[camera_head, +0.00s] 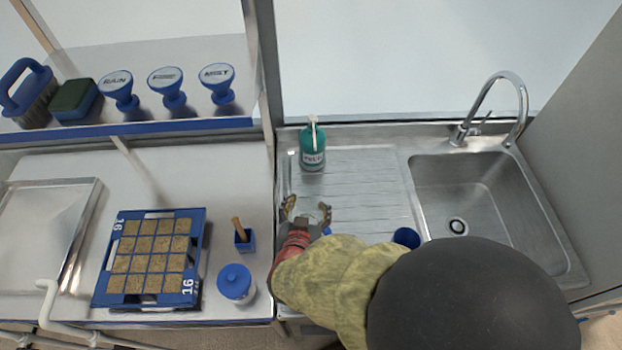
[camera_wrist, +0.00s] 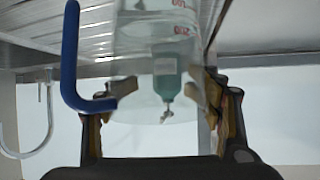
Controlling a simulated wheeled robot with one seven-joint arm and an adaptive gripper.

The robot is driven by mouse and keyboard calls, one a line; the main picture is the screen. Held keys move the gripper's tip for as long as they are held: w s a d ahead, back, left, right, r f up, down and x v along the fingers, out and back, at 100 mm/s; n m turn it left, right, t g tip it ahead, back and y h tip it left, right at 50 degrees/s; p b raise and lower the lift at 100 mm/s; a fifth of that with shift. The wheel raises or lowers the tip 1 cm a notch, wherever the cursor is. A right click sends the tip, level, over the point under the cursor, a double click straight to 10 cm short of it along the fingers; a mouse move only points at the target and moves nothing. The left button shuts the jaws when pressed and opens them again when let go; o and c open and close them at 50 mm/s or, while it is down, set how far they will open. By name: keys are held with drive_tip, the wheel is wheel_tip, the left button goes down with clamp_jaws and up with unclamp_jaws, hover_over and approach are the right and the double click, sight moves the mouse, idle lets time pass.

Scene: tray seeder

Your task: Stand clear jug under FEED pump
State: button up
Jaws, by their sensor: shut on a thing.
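My gripper (camera_head: 306,208) is over the front left part of the drainboard. It is shut on the clear jug (camera_head: 312,214), which is hard to make out in the head view. In the wrist view the jug (camera_wrist: 150,40) sits between the fingers, with red marks on its wall and a blue handle (camera_wrist: 70,60) at left. The teal FEED pump bottle (camera_head: 312,150) stands at the back left of the drainboard, its nozzle upward. The bottle (camera_wrist: 166,72) shows through the jug in the wrist view. The jug is in front of the bottle and apart from it in the head view.
The sink (camera_head: 475,200) with a tall tap (camera_head: 520,100) is at right. A blue cup (camera_head: 406,237) stands at the drainboard's front. A seed tray (camera_head: 112,255), a blue lidded jar (camera_head: 236,284) and a small blue pot (camera_head: 245,242) are at left. Ribbed drainboard right of the bottle is clear.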

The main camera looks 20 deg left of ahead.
drive_tip(key=b, duration=0.4)
hover_over(316, 157)
drive_tip(key=s+d, duration=0.1)
drive_tip(key=s, duration=0.2)
drive_tip(key=shift+d+f+b, duration=0.1)
drive_tip(key=shift+f+b, duration=0.6)
drive_tip(key=shift+f, duration=0.95)
drive_tip(key=shift+f, duration=0.15)
drive_tip(key=o, duration=1.5)
drive_tip(key=shift+s, duration=0.1)
drive_tip(key=p+v, duration=0.3)
drive_tip(key=v, duration=0.9)
drive_tip(key=shift+p, duration=0.35)
